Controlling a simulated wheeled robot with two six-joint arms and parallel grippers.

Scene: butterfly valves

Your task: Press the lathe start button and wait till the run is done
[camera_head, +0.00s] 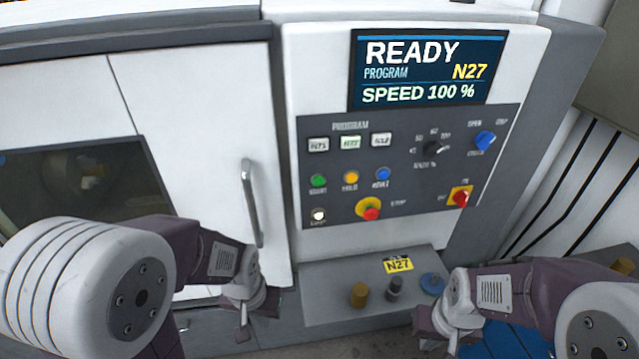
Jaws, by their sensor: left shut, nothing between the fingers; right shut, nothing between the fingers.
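The lathe's control panel (336,234) is upright in the middle. Its green start button (319,181) is at the left of a row with a yellow hold button (351,178) and a blue button (383,174). The screen (428,70) reads READY, PROGRAM N27, SPEED 100 %. My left gripper (243,326) is shut and empty, below the door handle and lower left of the start button. My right gripper (452,340) is shut and empty, below the panel at lower right. Neither gripper touches a button.
The white door with its handle (250,203) is left of the panel, beside a dark window (75,185). A red stop button (371,213) and a red switch (461,198) are on the panel. Below, a shelf (325,303) holds small parts and an N27 label (398,265).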

